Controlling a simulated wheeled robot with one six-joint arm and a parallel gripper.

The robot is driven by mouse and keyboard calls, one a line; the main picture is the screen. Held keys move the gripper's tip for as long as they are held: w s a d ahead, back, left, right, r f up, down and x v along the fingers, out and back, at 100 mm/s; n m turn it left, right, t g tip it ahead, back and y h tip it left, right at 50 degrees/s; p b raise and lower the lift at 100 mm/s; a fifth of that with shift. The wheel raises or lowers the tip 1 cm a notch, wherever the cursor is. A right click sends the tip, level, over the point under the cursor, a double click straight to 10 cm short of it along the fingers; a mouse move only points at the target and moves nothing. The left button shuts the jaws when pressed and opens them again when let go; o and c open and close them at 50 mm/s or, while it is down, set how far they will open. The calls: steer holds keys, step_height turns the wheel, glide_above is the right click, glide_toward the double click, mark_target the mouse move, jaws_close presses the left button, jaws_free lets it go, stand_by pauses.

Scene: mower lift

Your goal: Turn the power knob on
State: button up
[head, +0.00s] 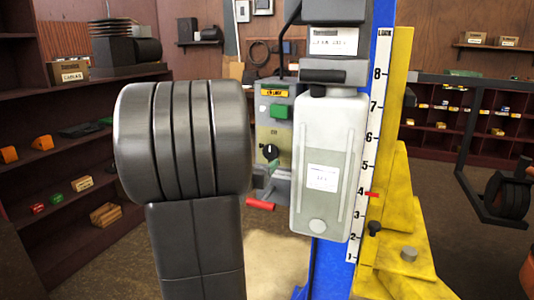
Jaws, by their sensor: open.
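The black round power knob (270,152) sits on the lower, yellowish part of a grey control panel (278,130) near the middle of the head view. A light mark shows on the knob, but its exact setting is too small to read. A green button (281,111) and a yellow label are above it. My gripper is not in view. A large dark ribbed part of my arm stands in the left foreground, just left of the panel.
A red-handled lever (260,204) sticks out below the panel. A pale translucent tank (328,165) is close on the panel's right, before a blue post with a numbered scale (368,140). A yellow frame (395,225) stands further right. Shelves (70,185) line the left.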

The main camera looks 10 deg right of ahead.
mark_target(270, 153)
steer(key=p+x, duration=0.1)
steer(key=x, duration=0.5)
steer(key=shift+w+d, duration=0.3)
steer(key=c, duration=1)
